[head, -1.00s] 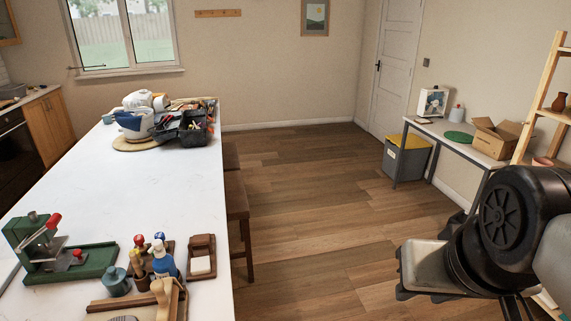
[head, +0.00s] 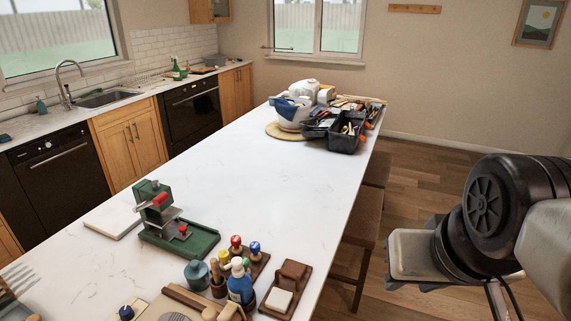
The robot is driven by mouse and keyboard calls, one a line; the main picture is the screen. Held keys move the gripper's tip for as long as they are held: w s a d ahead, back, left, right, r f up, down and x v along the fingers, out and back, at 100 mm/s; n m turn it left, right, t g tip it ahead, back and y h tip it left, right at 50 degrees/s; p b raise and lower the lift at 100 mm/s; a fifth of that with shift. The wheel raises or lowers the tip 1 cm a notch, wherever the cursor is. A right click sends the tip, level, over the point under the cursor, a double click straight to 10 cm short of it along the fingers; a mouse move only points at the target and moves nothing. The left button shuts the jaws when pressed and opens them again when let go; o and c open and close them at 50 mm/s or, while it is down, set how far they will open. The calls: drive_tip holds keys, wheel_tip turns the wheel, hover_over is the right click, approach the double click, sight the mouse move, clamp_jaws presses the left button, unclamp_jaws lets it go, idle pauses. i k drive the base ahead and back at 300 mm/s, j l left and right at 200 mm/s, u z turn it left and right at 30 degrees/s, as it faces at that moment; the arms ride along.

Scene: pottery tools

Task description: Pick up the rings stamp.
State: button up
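Several small stamps with round knobs stand in a wooden rack (head: 259,266) near the front of the white counter. A red knob (head: 236,241) and a blue knob (head: 254,247) show there. Another blue-knobbed piece (head: 126,312) stands at the bottom edge. I cannot tell which one is the rings stamp; the stamping faces are hidden. Part of my arm fills the right side, beyond the counter's right edge and apart from the stamps. My gripper's fingers do not show.
A blue bottle (head: 240,287), a teal jar (head: 197,274) and a wooden block holder (head: 286,287) crowd the stamps. A green press (head: 180,238) stands behind left. A black tool caddy (head: 347,134) is far back. Mid-counter (head: 270,180) is clear. Stools (head: 362,214) line the right side.

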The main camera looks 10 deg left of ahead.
sight(255, 247)
drive_tip(key=i+l+u, duration=0.15)
drive_tip(key=u, duration=0.25)
drive_tip(key=i+l+u, duration=0.5)
drive_tip(key=u, duration=0.3)
drive_tip(key=i+l+u, duration=0.1)
drive_tip(key=l+u, duration=0.25)
drive_tip(key=l, duration=0.2)
drive_tip(key=l+u, duration=0.35)
drive_tip(key=l, duration=0.25)
